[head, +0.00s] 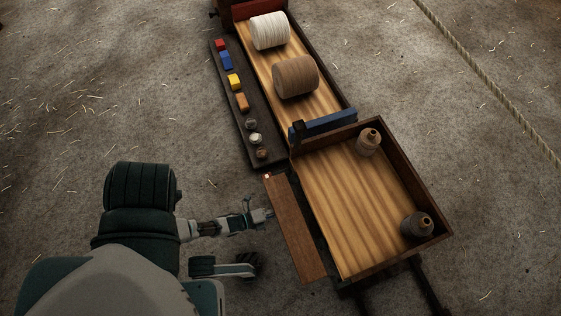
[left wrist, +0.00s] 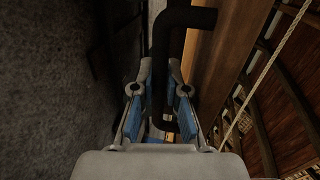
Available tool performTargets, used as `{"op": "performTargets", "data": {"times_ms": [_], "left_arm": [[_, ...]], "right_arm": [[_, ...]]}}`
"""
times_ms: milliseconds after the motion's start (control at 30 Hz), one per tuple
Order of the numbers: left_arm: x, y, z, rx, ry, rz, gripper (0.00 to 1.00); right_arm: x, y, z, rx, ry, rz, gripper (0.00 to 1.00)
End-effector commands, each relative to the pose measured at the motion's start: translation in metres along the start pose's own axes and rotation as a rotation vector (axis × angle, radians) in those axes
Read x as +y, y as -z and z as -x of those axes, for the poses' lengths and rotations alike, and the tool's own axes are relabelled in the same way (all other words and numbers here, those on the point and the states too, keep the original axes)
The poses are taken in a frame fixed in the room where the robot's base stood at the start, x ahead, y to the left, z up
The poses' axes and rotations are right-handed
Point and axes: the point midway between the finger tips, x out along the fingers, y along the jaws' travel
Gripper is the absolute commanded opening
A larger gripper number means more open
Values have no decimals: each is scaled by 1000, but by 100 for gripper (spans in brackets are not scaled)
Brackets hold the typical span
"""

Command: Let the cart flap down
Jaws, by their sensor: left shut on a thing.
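The cart (head: 350,200) has a pale wooden bed and dark side walls. Its flap (head: 293,230), a long brown board, lies along the cart's left side; its exact tilt is hard to tell. My left gripper (head: 268,213) is at the flap's outer face, about midway along it. In the left wrist view my left gripper (left wrist: 160,90) has its blue-padded fingers on either side of a dark bent handle (left wrist: 164,45) and is shut on it. The brown board beside the handle (left wrist: 208,65) shows there too. My right gripper is not in view.
Beyond are two spools (head: 270,31) (head: 296,76) and a dark side shelf (head: 226,91) with small coloured blocks. Left floor is open.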

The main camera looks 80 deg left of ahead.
Motion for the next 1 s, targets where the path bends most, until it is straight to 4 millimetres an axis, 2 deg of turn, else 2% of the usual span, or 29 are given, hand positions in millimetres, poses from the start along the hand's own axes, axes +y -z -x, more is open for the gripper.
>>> {"op": "performTargets", "data": {"times_ms": [133,167,200,233,267,533,633,767,1000], "left_arm": [[1,-1,1,-1,-2,-1,0],[1,-1,1,-1,-2,-2,20],[0,-1,1,-1,-2,-2,30],[0,-1,1,-1,-2,-2,38],[0,-1,1,-1,-1,-2,39],[0,0,1,0,1,0,39],[0,0,8,0,1,0,39],[1,-1,31,-1,-3,-1,39],[2,-1,85,-2,-4,-1,39]], "right_arm": [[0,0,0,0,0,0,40],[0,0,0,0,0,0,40],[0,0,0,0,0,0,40],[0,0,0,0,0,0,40],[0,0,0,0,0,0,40],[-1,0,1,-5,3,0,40],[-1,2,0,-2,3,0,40],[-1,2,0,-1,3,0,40],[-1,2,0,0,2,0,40]]}}
